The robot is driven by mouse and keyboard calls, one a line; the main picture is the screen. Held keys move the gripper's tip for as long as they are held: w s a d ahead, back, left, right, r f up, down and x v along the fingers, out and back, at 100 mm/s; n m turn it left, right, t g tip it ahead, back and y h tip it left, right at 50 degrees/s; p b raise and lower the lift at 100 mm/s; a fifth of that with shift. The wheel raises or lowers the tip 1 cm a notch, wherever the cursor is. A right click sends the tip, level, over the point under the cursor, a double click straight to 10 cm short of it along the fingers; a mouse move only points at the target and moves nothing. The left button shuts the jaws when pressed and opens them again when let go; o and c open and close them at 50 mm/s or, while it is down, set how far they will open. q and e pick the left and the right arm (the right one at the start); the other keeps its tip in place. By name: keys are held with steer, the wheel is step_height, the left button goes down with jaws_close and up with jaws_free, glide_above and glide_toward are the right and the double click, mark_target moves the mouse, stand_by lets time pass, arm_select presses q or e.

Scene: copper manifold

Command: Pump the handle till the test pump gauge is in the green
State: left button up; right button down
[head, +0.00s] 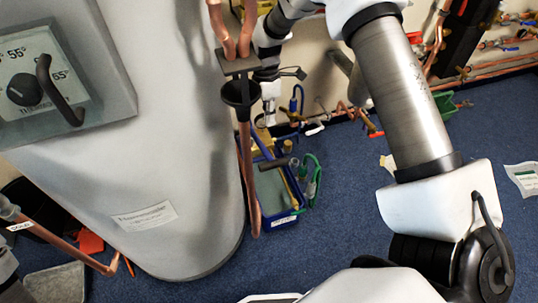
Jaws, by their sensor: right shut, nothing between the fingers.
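The test pump is a blue tray (282,222) on the carpet, partly hidden behind a vertical copper pipe. A dark grip (273,164), which looks like the pump handle, crosses above the tray. Brass-coloured parts sit at the tray's back. I cannot make out the gauge face or its needle. My left gripper is not in view.
A large grey cylinder (150,150) with a dial panel (42,85) fills the left. The black funnel (240,92) and copper pipe (249,185) stand before the pump. A green hose (314,180) lies beside the tray. Blue carpet (340,220) is open to the right.

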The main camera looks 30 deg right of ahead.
steer(key=b, duration=0.4)
glide_toward(273, 161)
steer(key=f, duration=0.3)
steer(key=s+f, duration=0.1)
steer(key=f, duration=0.3)
steer(key=shift+s+a, duration=0.2)
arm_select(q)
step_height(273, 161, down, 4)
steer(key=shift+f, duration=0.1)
